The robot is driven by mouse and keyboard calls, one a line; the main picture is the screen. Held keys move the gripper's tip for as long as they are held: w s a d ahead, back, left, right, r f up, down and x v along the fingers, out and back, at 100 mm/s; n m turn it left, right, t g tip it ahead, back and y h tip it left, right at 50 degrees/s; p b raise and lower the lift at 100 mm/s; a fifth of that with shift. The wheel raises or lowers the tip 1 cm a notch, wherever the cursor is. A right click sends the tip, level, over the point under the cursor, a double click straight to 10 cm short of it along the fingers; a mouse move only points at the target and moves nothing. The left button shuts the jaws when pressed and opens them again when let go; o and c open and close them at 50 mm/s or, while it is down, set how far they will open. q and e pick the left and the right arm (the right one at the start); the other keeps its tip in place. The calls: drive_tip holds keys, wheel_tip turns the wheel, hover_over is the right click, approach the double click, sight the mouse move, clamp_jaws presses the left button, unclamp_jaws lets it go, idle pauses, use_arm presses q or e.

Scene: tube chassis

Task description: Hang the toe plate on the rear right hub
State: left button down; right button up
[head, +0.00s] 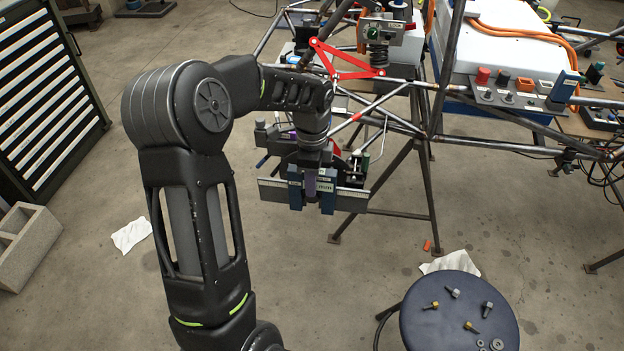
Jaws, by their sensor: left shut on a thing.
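My left gripper (312,192) hangs down in front of the near corner of the tube chassis, at the middle of the head view. It is shut on the toe plate (350,201), a long dark grey bar that sticks out on both sides of the fingers and lies nearly level. The rear right hub is mostly hidden behind my gripper and wrist; only dark parts around them show. I cannot tell whether the plate touches the hub or is apart from it. My right gripper is not in view.
The tube chassis (437,75) stands on dark trestle legs (429,190), with red suspension arms (345,70) just behind my wrist. A round stool (440,318) with several bolts stands at the lower right. A drawer cabinet (45,95) and a concrete block (25,245) are at left.

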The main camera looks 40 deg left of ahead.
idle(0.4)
use_arm(q)
drive_tip(key=c, duration=1.1)
unclamp_jaws()
drive_tip(key=shift+f, duration=0.1)
wheel_tip(320, 180, up, 8)
idle(0.5)
